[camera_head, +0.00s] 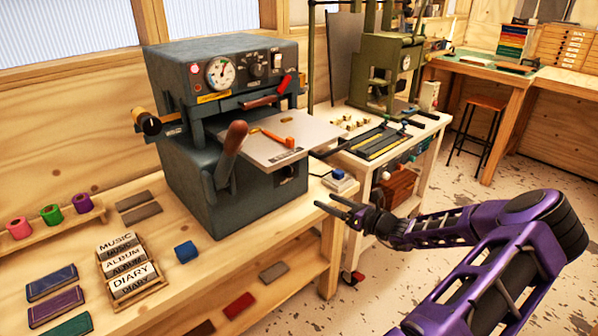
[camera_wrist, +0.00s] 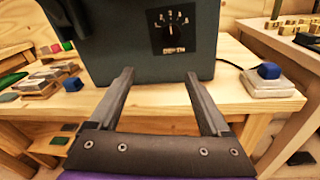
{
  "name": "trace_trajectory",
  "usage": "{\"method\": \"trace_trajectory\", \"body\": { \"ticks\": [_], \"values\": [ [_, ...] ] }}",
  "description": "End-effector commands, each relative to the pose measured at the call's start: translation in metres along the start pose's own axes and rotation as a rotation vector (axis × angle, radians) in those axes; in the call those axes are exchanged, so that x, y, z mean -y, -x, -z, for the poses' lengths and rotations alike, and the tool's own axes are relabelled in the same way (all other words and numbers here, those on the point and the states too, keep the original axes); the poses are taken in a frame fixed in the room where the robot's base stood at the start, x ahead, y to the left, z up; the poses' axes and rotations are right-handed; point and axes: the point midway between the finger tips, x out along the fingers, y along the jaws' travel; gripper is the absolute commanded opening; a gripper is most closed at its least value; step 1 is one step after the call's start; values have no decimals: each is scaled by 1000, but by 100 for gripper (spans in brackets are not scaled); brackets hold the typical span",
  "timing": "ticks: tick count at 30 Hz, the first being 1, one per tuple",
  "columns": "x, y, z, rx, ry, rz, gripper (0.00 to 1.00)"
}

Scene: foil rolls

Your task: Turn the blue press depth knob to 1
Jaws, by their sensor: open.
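The grey-green press (camera_head: 215,130) stands on the wooden bench. In the wrist view, its panel carries a black scale plate (camera_wrist: 170,32) with numbers, a light pointer and small lettering; I cannot read the setting. No blue knob shows clearly on that plate. A blue piece (camera_head: 338,174) sits on a small white base right of the press; it also shows in the wrist view (camera_wrist: 269,70). A separate blue block (camera_head: 186,252) lies on the bench left of the press. My gripper (camera_head: 338,204) is open and empty, just off the bench edge, with its fingers pointing toward the press.
The press's platen (camera_head: 278,142) juts out above the bench, and a lever with a brown handle (camera_head: 236,138) stands in front. A second table (camera_head: 390,165) stands behind my gripper.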

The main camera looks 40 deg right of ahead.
Motion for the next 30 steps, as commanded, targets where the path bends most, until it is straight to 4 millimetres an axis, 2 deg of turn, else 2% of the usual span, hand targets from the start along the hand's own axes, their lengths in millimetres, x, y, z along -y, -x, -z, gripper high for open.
{"method": "trace_trajectory", "body": {
  "ticks": [1,4,8,11,24,30],
  "values": [
    [6,7,-7,34,-10,20,81],
    [13,11,-16,69,-18,40,81],
    [14,1,-18,77,-20,41,81],
    [14,-17,-19,76,-19,40,81],
    [18,-113,-24,72,-18,40,81],
    [20,-144,-27,72,-18,41,81]
  ]
}}
